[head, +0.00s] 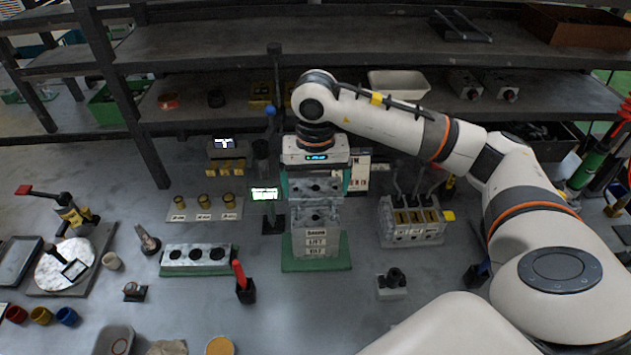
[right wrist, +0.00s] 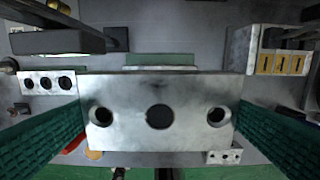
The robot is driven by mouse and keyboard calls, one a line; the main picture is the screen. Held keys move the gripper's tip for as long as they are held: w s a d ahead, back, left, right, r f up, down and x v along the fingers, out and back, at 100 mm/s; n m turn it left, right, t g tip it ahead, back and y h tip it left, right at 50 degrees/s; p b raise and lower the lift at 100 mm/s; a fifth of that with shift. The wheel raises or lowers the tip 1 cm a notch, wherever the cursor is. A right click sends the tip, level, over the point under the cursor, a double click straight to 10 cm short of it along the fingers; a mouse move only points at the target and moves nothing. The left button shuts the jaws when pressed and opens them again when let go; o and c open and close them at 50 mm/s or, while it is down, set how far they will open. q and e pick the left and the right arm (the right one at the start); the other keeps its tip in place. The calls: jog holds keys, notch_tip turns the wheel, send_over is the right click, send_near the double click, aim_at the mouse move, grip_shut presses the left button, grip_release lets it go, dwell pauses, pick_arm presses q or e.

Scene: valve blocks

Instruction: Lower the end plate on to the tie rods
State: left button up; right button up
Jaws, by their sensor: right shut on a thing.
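My right gripper (head: 316,186) points down with its teal-green fingers shut on the sides of the grey metal end plate (head: 330,190). In the right wrist view the end plate (right wrist: 135,135) spans between the ribbed green finger pads, with a dark middle hole and two bright-rimmed outer holes. The block stack (head: 333,238) stands under it on a green base (head: 316,265), with lettered labels on its front. The plate looks roughly lined up over the stack; I cannot tell whether they touch. The tie rods are not clearly visible. My left gripper is not in view.
A small lit green display (head: 264,194) stands close left of the stack. A three-hole block (head: 197,257) lies left, a red-handled tool in a black holder (head: 245,285) in front. A slotted metal block (head: 412,225) stands right. Dark shelving (head: 250,45) runs behind.

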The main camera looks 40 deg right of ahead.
aim_at(316, 218)
jog(key=shift+b, duration=0.9)
dwell(1.6)
jog(key=shift+f+b, duration=3.75)
jog(key=shift+f, duration=0.05)
jog(key=o, duration=0.8)
jog(key=shift+r, duration=0.1)
jog(key=shift+c, duration=0.2)
notch_tip(316, 218, up, 12)
jog(key=shift+p, duration=0.3)
